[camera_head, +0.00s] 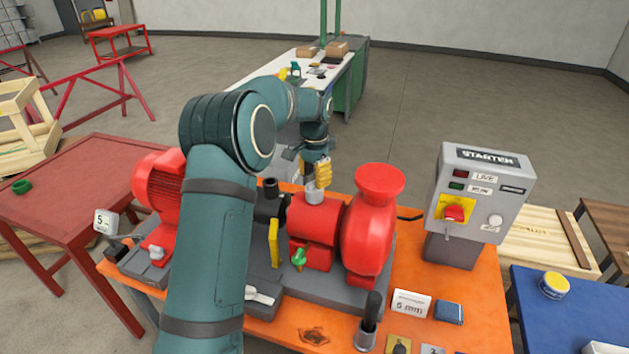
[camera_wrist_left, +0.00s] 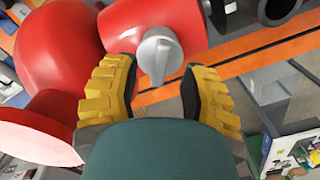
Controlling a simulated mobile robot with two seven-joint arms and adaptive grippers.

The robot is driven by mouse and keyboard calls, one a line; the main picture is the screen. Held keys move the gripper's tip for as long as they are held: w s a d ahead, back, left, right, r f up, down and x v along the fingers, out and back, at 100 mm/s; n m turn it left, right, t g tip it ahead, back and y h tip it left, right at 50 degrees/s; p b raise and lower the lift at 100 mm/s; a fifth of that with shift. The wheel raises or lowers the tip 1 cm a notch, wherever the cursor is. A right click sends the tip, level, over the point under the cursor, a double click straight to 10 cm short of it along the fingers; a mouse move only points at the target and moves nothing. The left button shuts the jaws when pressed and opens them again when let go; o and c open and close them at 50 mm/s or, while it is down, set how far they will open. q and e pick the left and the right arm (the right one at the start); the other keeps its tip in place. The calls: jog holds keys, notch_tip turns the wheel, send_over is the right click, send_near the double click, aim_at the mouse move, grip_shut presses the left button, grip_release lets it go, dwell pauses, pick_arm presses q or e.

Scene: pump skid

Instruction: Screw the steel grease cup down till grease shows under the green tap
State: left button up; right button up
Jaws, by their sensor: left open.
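The steel grease cup (camera_head: 314,194) stands upright on top of the red bearing housing (camera_head: 312,221) of the pump. It also shows in the left wrist view (camera_wrist_left: 157,58), grey with a raised rib across its top. My left gripper (camera_head: 321,184) is just above the cup, pointing down. Its yellow ridged fingers (camera_wrist_left: 158,75) are open, one on each side of the cup, with gaps showing; how deep they reach cannot be told. The green tap (camera_head: 299,258) sits low on the housing's front. I can make out no grease under it. My right gripper is not in view.
The red pump casing (camera_head: 367,240) rises close right of the cup. A yellow guard (camera_head: 274,243) and black fitting (camera_head: 269,203) stand left of it. The grey starter box (camera_head: 478,195) stands right on the orange bench (camera_head: 455,285). My left arm hides the bench's left middle.

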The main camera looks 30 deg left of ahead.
pick_arm(q)
notch_tip(320, 180, up, 10)
jog(key=shift+r, duration=0.2)
jog(key=shift+d, duration=0.15)
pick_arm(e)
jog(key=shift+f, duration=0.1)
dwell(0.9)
